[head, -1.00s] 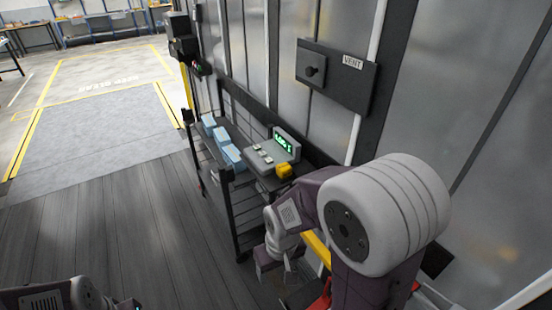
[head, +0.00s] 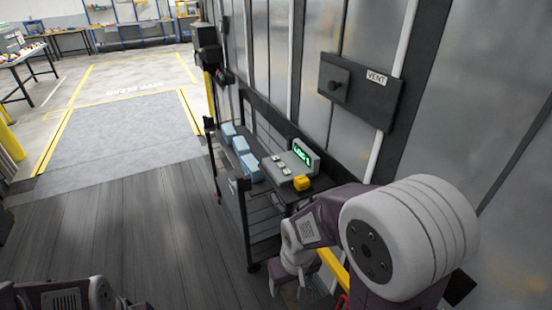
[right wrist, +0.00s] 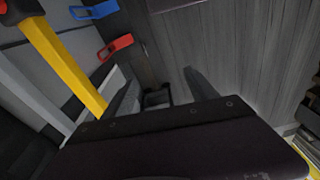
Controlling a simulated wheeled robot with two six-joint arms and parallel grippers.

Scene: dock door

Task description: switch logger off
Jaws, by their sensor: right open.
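The logger (head: 283,172) is a grey box with a raised panel and a lit green display (head: 303,153). It sits on top of the dark cart against the wall, with small pale buttons or switches on its face. A yellow block (head: 302,183) is at its near right corner; I cannot tell whether it is part of the logger. My right gripper (head: 288,291) is below and in front of the logger, apart from it, pointing down. In the right wrist view it (right wrist: 158,88) is open with nothing between its fingers. My left arm shows at the bottom left; its fingers are not clear.
The cart (head: 232,196) also carries several light blue boxes (head: 242,152). A VENT panel (head: 358,90) with a dark knob is on the wall above. A yellow bar (right wrist: 65,60) and red and blue clips (right wrist: 115,46) are near the right gripper. The floor left is clear.

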